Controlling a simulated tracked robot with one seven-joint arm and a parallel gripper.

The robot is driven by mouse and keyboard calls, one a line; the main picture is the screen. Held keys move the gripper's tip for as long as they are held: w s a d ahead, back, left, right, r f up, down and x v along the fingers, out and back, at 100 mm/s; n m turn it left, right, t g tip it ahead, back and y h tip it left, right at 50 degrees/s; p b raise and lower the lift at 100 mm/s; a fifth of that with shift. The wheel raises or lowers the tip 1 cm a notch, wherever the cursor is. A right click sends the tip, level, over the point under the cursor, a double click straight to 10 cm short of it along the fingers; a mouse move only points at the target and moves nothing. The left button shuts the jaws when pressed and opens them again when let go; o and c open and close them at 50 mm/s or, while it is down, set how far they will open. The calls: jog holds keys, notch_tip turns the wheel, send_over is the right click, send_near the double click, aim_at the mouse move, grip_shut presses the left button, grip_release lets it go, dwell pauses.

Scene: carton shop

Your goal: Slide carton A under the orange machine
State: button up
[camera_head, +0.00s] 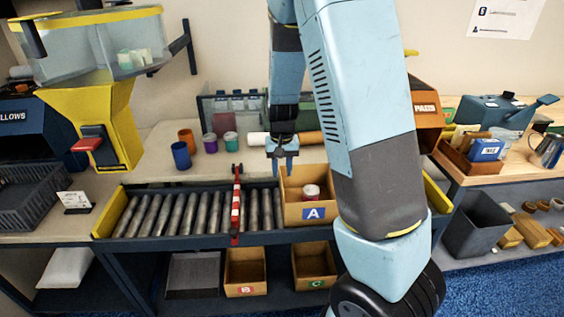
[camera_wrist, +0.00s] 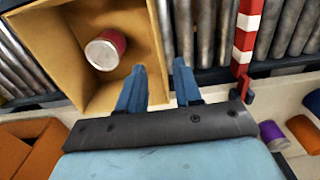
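Carton A (camera_head: 294,214) is an open tan box with a blue A label, standing on the roller conveyor with a red-and-white can (camera_head: 311,191) inside. My gripper (camera_head: 283,167) is above the carton's back left part. In the wrist view my gripper (camera_wrist: 160,72) is open and empty. One finger shows over the carton's (camera_wrist: 48,38) inside, the other beyond its wall on the roller side. I cannot tell whether the fingers reach below the rim. The orange machine (camera_head: 426,108) stands right of the carton, partly hidden by my arm.
A red-and-white striped bar (camera_head: 236,208) crosses the rollers (camera_head: 180,213) just left of the carton. Cartons B (camera_head: 245,284) and C (camera_head: 308,268) sit on the shelf below. Several coloured cups (camera_head: 181,155) stand behind the conveyor. A yellow machine (camera_head: 112,130) stands at the left.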

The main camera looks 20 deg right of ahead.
notch_tip(320, 180, down, 11)
jog(key=shift+r, duration=0.2)
dwell(0.3)
grip_shut()
dwell(0.4)
